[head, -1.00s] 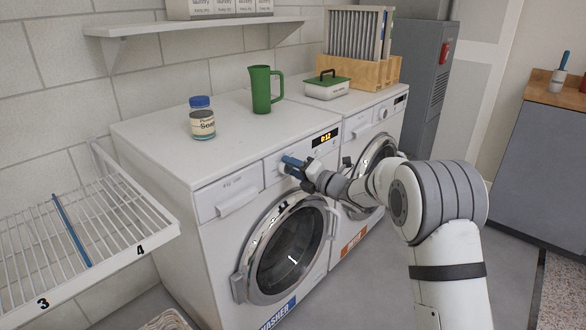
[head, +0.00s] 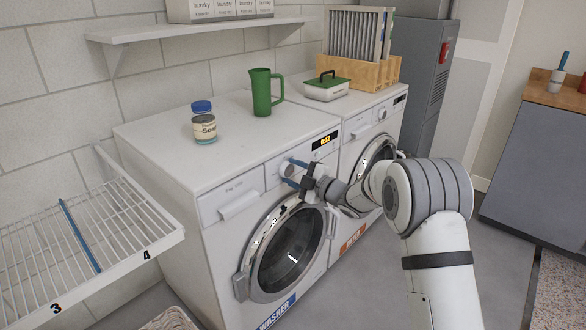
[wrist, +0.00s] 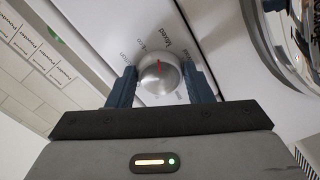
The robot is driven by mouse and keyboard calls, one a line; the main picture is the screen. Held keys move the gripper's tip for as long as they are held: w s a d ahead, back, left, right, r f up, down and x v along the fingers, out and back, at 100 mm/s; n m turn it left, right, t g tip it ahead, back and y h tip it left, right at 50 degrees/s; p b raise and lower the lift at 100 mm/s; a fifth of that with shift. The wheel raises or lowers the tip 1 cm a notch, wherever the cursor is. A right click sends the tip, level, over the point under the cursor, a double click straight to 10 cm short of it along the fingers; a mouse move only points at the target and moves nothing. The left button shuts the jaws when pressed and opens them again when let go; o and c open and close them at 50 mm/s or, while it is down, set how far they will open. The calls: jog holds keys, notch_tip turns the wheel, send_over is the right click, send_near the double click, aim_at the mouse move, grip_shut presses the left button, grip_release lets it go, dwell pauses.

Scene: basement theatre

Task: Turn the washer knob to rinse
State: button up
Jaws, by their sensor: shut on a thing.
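The washer (head: 160,165) is white, with a round glass door (head: 288,255) and a control panel on its front. Its silver knob (head: 287,171) sits left of a small lit display (head: 325,140). My gripper (head: 293,173) is at the panel, its blue fingers above and below the knob. In the wrist view, my gripper (wrist: 160,88) is shut on the knob (wrist: 160,76), one finger on each side. The knob's red mark points up, close to the word "Mixed". Other printed words ring the knob, partly hidden by it and the fingers; I cannot read "rinse".
A soap jar (head: 203,123) and a green pitcher (head: 262,92) stand on the washer. A second machine (head: 362,130) stands to the right, with a lidded box (head: 326,90) and a wooden rack on top. A wire shelf (head: 130,215) juts out at the left.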

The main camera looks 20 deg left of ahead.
jog(key=m+p, duration=0.2)
jog(key=m, duration=0.2)
jog(key=shift+w+d+r+m, duration=0.1)
jog(key=shift+m, duration=0.3)
jog(key=m+p, duration=0.2)
jog(key=m, duration=0.1)
jog(key=shift+m+p, duration=0.3)
jog(key=m+p, duration=0.2)
jog(key=m, duration=0.1)
jog(key=shift+m, duration=0.3)
jog(key=m+p, duration=0.1)
jog(key=m, duration=0.2)
jog(key=m+p, duration=0.1)
jog(key=shift+s+m+p, duration=0.25)
jog(key=shift+m+p, duration=0.05)
jog(key=m+p, duration=0.2)
jog(key=m, duration=0.1)
jog(key=shift+m, duration=0.3)
jog(key=m+p, duration=0.1)
jog(key=m, duration=0.2)
jog(key=shift+s+m+p, duration=0.1)
jog(key=shift+m+p, duration=0.2)
jog(key=shift+p, duration=0.05)
jog(key=m+p, duration=0.2)
jog(key=m, duration=0.4)
jog(key=shift+p, duration=0.35)
jog(key=shift+m, duration=0.4)
